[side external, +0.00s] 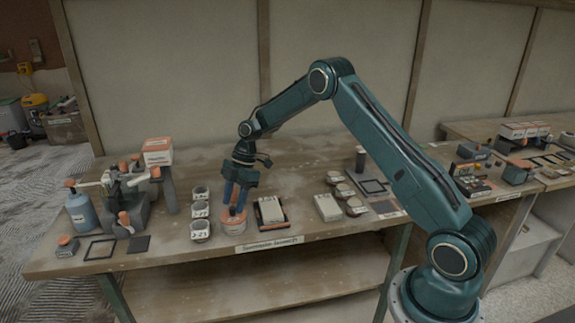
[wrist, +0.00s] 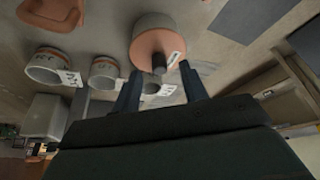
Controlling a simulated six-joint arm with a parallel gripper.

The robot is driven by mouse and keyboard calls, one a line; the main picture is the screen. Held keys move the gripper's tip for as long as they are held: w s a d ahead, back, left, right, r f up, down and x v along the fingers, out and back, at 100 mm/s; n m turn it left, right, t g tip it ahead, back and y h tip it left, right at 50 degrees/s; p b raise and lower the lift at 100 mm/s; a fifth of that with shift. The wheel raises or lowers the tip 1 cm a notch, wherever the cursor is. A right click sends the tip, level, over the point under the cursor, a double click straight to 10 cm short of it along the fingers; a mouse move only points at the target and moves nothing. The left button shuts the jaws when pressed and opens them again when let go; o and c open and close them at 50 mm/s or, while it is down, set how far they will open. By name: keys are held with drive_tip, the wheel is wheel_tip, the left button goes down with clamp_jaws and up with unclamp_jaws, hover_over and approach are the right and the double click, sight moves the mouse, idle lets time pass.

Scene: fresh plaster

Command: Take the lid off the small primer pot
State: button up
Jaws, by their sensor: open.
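The small primer pot (side external: 232,227) stands on the bench near its front edge, with its flat orange lid (side external: 232,213) on it. In the wrist view the lid (wrist: 160,43) has a short dark knob (wrist: 159,62) and the pot's grey side (wrist: 158,20) shows behind it. My gripper (side external: 235,205) is open, its two blue fingers pointing down over the pot. In the wrist view my gripper (wrist: 160,70) has one fingertip to each side of the knob. I cannot tell whether either touches it.
Several white labelled cups (side external: 200,230) stand close left of the pot. A tray with a white block (side external: 271,210) is close on its right. Farther right are another white block (side external: 328,207) and round tins (side external: 344,191). A blue bottle (side external: 80,212) stands far left.

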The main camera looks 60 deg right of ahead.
drive_tip(key=shift+a+f, duration=0.25)
drive_tip(key=shift+f, duration=0.35)
clamp_jaws()
